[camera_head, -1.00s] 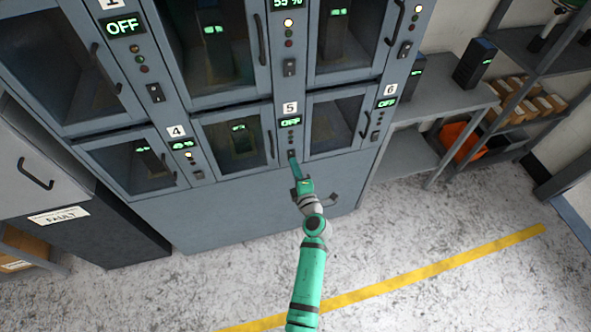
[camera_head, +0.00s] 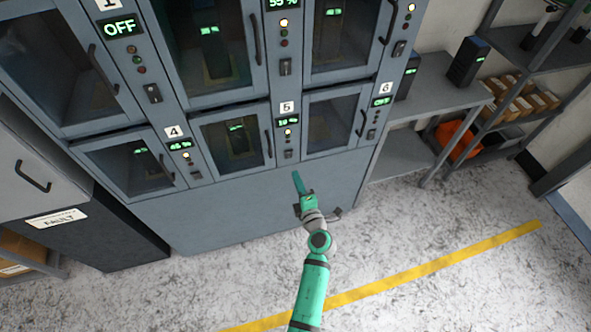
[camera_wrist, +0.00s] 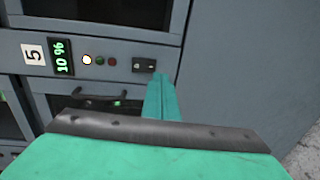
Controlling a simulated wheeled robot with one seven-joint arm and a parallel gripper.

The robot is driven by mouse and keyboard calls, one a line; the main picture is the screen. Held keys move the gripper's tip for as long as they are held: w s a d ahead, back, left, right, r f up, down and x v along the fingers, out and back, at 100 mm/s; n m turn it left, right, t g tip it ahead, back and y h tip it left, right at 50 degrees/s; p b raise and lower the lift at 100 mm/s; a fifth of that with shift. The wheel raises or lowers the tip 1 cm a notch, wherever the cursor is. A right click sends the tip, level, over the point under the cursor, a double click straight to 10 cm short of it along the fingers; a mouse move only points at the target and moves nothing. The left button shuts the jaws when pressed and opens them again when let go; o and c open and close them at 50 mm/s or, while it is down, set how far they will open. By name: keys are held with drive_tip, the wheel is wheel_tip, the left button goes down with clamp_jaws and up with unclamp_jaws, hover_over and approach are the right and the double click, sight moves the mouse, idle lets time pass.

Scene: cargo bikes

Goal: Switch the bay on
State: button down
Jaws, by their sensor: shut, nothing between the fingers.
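The bay labelled 5 (camera_head: 287,107) is in the lower row of the cabinet. A battery (camera_head: 237,138) stands behind bay 5's glass door.
Bay 1's display (camera_head: 120,27) reads OFF, and bay 6's display (camera_head: 381,101) is also lit. Bay 4 (camera_head: 181,145) shows a percentage. A shelf (camera_head: 440,85) with a dark battery (camera_head: 467,62) stands right. The floor in front is clear, with a yellow line (camera_head: 430,264).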

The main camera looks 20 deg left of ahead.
drive_tip(key=s+d+f, duration=0.1)
drive_tip(key=s+d, duration=0.3)
drive_tip(key=s, duration=0.2)
drive_tip(key=shift+s+d, duration=0.2)
drive_tip(key=shift+d, duration=0.05)
drive_tip(key=shift+w, duration=0.1)
drive_tip(key=s+d+r+m+h, duration=0.3)
drive_tip(key=s+m, duration=0.5)
drive_tip(key=s, duration=0.3)
drive_tip(key=s+d+r+m+t+h, duration=0.1)
drive_tip(key=s+d+r+m+h, duration=0.2)
drive_tip(key=s+d+r+m, duration=0.2)
drive_tip(key=s+d+r+m+h, duration=0.3)
drive_tip(key=s+m, duration=0.8)
drive_tip(key=s, duration=0.7)
drive_tip(key=shift+s+d+r+m+t+h, duration=0.3)
drive_tip(key=shift+s+d+r+m+t, duration=0.1)
drive_tip(key=shift+d+r, duration=0.35)
drive_tip(key=shift+a, duration=0.1)
